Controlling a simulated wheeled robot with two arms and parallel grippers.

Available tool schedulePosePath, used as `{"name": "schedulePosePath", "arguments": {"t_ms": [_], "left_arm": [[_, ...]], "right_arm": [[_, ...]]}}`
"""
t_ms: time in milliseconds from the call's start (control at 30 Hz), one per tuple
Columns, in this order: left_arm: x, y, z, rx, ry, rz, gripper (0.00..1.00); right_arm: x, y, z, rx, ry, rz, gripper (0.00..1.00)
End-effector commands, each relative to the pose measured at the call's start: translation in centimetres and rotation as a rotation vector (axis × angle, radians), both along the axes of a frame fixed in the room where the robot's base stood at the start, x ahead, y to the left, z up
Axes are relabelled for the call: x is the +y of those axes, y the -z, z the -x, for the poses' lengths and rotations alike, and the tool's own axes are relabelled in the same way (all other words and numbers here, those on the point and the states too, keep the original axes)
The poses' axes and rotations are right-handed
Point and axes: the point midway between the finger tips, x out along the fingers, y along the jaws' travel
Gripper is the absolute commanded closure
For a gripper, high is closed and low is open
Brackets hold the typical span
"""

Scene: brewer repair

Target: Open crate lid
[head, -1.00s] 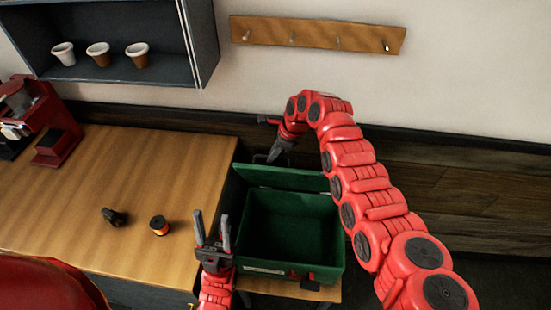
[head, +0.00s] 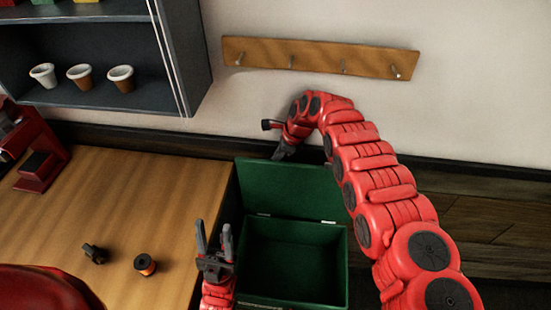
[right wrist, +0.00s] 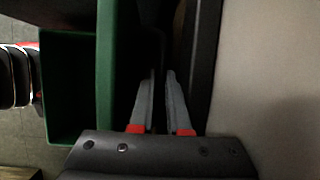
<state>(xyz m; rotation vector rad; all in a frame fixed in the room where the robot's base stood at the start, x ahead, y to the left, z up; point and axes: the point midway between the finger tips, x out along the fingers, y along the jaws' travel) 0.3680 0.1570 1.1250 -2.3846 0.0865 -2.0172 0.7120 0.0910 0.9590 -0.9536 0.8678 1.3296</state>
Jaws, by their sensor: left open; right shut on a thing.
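The green crate (head: 347,285) stands open beside the wooden counter, its inside empty as far as I see. Its lid (head: 288,190) stands up at the back edge, and its inner face shows. My right gripper (head: 279,155) is at the lid's top edge, partly behind it. In the right wrist view, the right gripper (right wrist: 160,78) has its fingers close together beside the green lid (right wrist: 106,70); the gripped part of the lid is hard to make out. My left gripper (head: 214,238) is open and empty, fingers up, at the crate's left side.
On the counter (head: 150,200) lie a small black part (head: 95,253) and an orange-and-black spool (head: 145,264). A red machine (head: 38,165) stands at the left. A shelf (head: 130,50) holds cups, and a peg rack (head: 320,57) hangs on the wall behind.

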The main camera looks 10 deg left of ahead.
Motion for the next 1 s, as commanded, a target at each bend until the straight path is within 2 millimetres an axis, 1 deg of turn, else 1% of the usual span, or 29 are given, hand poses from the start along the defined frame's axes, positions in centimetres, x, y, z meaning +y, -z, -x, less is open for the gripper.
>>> {"name": "schedulePosePath", "arguments": {"t_ms": [267, 300, 433, 767, 900, 1000], "left_arm": [[0.0, 0.0, 0.0, 0.0, 0.0, 0.0, 0.5], [0.0, 0.0, 0.0, 0.0, 0.0, 0.0, 0.5], [0.0, 0.0, 0.0, 0.0, 0.0, 0.0, 0.5], [0.0, 0.0, 0.0, 0.0, 0.0, 0.0, 0.5], [0.0, 0.3, 0.0, 0.0, 0.0, 0.0, 0.5], [0.0, 0.6, 0.0, 0.0, 0.0, 0.0, 0.5]], "right_arm": [[0.1, 0.0, 0.0, 0.001, -0.001, -0.001, 1.0], [0.1, 0.0, 0.0, 0.001, -0.001, -0.001, 0.78], [0.1, 0.0, 0.0, 0.0, -0.001, -0.001, 0.55], [0.0, -0.2, 0.0, 0.0, 0.0, -0.001, 0.55], [-0.2, -0.7, 0.0, 0.003, 0.0, -0.003, 0.55], [-0.6, -1.8, 0.0, -0.001, -0.002, -0.003, 0.55]]}}
